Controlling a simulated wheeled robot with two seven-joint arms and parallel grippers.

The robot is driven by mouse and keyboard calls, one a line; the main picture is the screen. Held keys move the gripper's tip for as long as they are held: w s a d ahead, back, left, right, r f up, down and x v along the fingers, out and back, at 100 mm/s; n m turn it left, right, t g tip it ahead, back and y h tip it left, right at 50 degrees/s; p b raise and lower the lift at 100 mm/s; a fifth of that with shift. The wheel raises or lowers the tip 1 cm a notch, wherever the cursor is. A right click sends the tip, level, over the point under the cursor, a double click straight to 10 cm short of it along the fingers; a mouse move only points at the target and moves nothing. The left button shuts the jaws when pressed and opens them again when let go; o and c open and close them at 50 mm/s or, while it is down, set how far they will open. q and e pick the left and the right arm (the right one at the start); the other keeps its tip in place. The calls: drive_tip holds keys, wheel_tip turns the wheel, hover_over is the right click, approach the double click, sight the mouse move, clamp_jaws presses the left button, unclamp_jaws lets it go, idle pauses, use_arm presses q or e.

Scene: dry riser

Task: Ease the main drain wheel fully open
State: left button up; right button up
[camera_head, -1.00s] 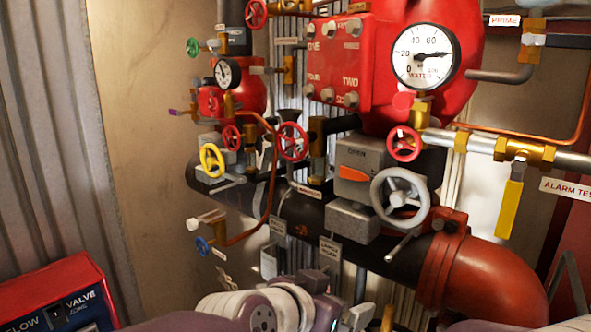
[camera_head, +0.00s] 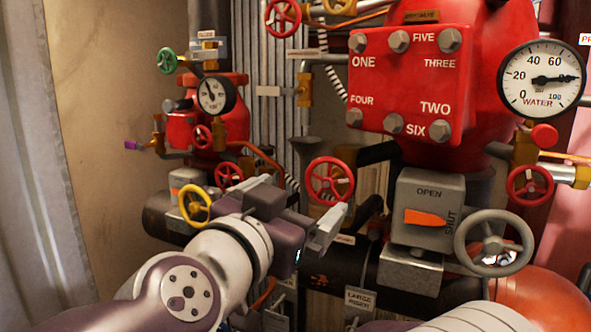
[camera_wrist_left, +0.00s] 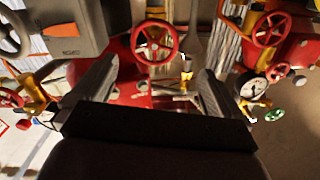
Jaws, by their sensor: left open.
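No readable label says main drain, so I cannot tell for sure which wheel it is. A large grey handwheel (camera_head: 494,243) sits at the right in the head view, in front of a grey box (camera_head: 428,208) marked OPEN and SHUT with an orange pointer. A red handwheel (camera_head: 330,180) stands at the middle, just above my left gripper (camera_head: 325,230). In the left wrist view a red handwheel (camera_wrist_left: 155,42) shows beyond and between the fingers of my left gripper (camera_wrist_left: 153,88). The fingers are apart and hold nothing. My right gripper is out of sight.
A yellow handwheel (camera_head: 195,206) and a small red handwheel (camera_head: 229,176) sit left of my left gripper. A large red cover (camera_head: 405,85) with bolts and a water gauge (camera_head: 541,77) stand above right. A dark horizontal pipe (camera_head: 335,268) runs below. The wall at left is clear.

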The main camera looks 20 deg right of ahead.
sight(326, 181)
use_arm(q)
drive_tip(key=d, duration=0.1)
drive_tip(key=w+d, duration=0.1)
drive_tip(key=d, duration=0.2)
drive_tip(key=shift+w+d+r, duration=0.1)
drive_tip(key=shift+w+d, duration=0.05)
drive_tip(key=shift+w, duration=0.2)
drive_tip(key=x, duration=0.2)
drive_tip(key=p+x, duration=0.1)
drive_tip(key=x, duration=0.3)
drive_tip(key=shift+w, duration=0.55)
drive_tip(key=shift+w+d+p, duration=0.25)
drive_tip(key=shift+d+p, duration=0.2)
drive_tip(key=shift+d, duration=0.2)
drive_tip(key=shift+w, duration=0.1)
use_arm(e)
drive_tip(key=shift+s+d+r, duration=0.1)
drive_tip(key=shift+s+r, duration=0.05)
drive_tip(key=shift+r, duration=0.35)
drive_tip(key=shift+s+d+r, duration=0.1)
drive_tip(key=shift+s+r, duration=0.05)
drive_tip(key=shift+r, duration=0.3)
use_arm(q)
drive_tip(key=shift+a, duration=0.1)
drive_tip(key=shift+c, duration=0.7)
drive_tip(key=c, duration=0.7)
